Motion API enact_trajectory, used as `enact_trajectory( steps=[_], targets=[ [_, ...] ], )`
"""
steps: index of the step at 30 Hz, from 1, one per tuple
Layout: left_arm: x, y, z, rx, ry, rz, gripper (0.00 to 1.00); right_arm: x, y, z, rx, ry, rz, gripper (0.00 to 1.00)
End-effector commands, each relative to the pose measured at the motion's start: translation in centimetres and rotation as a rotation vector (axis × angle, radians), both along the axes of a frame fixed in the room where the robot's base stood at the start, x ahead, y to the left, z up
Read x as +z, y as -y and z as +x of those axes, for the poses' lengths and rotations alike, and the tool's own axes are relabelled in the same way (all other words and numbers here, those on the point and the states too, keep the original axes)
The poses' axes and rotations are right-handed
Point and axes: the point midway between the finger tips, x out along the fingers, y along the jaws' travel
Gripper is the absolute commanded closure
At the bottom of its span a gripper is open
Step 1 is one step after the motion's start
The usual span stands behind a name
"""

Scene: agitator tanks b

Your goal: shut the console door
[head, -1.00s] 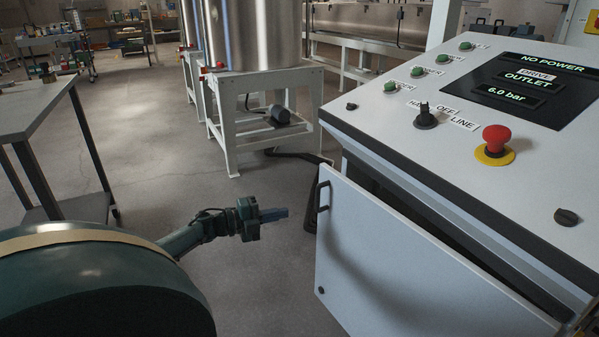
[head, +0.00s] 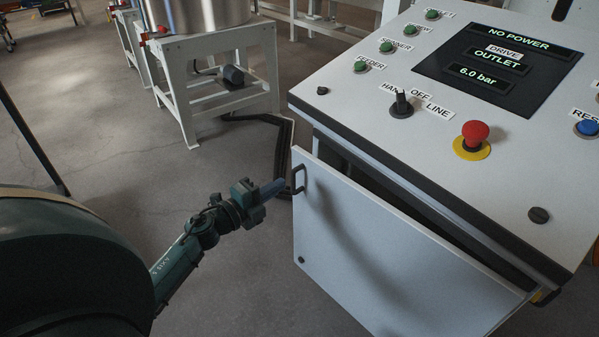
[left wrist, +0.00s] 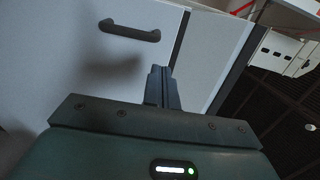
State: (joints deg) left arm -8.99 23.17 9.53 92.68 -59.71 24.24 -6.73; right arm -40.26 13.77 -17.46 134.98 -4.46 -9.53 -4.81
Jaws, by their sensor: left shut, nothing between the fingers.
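The console door (head: 390,250) is a light grey panel, standing ajar under the sloped console (head: 370,110), with a dark gap along its top. A dark handle (head: 298,179) is near its upper left corner. My left gripper (head: 276,188) is shut and empty, just left of the door's free edge near the handle. In the left wrist view the fingers (left wrist: 158,84) point at the door (left wrist: 70,60), beside the handle (left wrist: 130,30). I cannot tell whether the fingertips touch the door. My right gripper is not in view.
The console top carries a red emergency button (head: 475,134), a black selector knob (head: 402,104) and green buttons (head: 386,47). A steel tank on a white stand (head: 205,80) is behind at the left. Open floor (head: 110,130) lies left of the console.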

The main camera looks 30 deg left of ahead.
Motion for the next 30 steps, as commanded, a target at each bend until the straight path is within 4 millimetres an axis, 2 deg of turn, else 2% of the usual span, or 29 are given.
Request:
enact_trajectory(
  steps=[1, 6, 12, 18, 30],
  targets=[
    [0.0, 0.3, 1.3, 0.000, 0.004, -0.001, 1.00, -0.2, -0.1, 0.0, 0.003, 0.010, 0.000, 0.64],
    [0.0, 1.3, 4.6, -0.001, 0.004, -0.001, 1.00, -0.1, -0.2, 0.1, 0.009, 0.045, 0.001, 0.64],
    [-0.1, 2.1, 7.1, 0.000, 0.001, -0.001, 1.00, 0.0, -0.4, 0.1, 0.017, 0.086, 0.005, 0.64],
    [0.0, 2.4, 8.0, -0.001, -0.001, 0.000, 1.00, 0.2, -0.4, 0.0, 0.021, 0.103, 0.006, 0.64],
    [-0.2, 1.9, 8.2, -0.010, -0.001, 0.000, 1.00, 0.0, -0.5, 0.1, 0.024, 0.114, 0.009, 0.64]
  ],
)
